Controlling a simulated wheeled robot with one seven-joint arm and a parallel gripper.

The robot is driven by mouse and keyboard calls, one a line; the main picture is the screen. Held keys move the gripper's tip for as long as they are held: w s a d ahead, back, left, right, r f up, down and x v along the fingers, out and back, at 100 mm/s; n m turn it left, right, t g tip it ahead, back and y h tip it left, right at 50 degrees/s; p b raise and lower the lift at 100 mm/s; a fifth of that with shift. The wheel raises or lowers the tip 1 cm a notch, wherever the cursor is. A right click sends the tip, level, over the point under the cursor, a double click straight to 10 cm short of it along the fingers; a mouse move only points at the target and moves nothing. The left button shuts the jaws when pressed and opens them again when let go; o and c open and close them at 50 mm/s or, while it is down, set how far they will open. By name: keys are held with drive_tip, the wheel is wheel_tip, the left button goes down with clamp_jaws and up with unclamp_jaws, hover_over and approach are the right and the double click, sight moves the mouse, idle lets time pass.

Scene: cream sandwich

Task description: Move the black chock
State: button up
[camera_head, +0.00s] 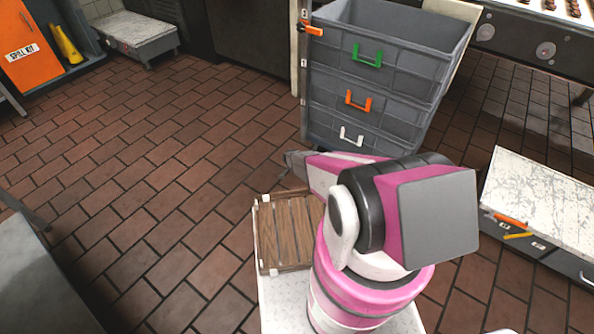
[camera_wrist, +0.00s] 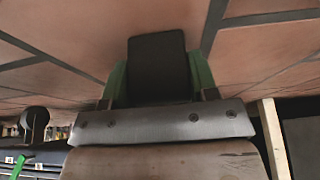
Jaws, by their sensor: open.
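My gripper (camera_head: 293,160) shows only as a small dark tip at the left end of my pink arm in the head view, above the wooden slatted board. My arm hides what lies behind it. In the wrist view, a dark block (camera_wrist: 157,65) with green pieces at both sides stands beyond a screwed metal plate (camera_wrist: 160,122). I cannot tell whether this block is the black chock or part of my gripper. No chock can be clearly made out in the head view. My gripper is open.
A stack of grey crates (camera_head: 385,72) with coloured handles stands just beyond my arm. The wooden slatted board (camera_head: 288,230) lies close in front of me. A worn white-topped cabinet (camera_head: 540,200) is at right, a steel surface (camera_head: 30,280) at left. The tiled floor at left is clear.

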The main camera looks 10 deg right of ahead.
drive_tip(key=o, duration=0.5)
drive_tip(key=shift+c, duration=0.2)
drive_tip(key=shift+r, duration=0.1)
drive_tip(key=v, duration=1)
drive_tip(key=shift+r, duration=0.3)
drive_tip(key=shift+s+a, duration=0.1)
drive_tip(key=shift+s, duration=0.05)
drive_tip(key=s+d+r+n+g+y, duration=0.1)
drive_tip(key=s+r+n, duration=0.2)
drive_tip(key=s+r, duration=0.5)
drive_tip(key=s+d+r+n+g+y, duration=0.1)
drive_tip(key=s+r, duration=0.8)
drive_tip(key=r, duration=1.2)
drive_tip(key=s+d+r+n+g+y, duration=0.1)
drive_tip(key=s+d+r+n, duration=0.1)
drive_tip(key=s+r+n, duration=0.3)
drive_tip(key=s+r, duration=0.4)
drive_tip(key=r, duration=0.5)
drive_tip(key=shift+d+r, duration=0.2)
drive_tip(key=shift+r, duration=0.05)
drive_tip(key=shift+c, duration=0.4)
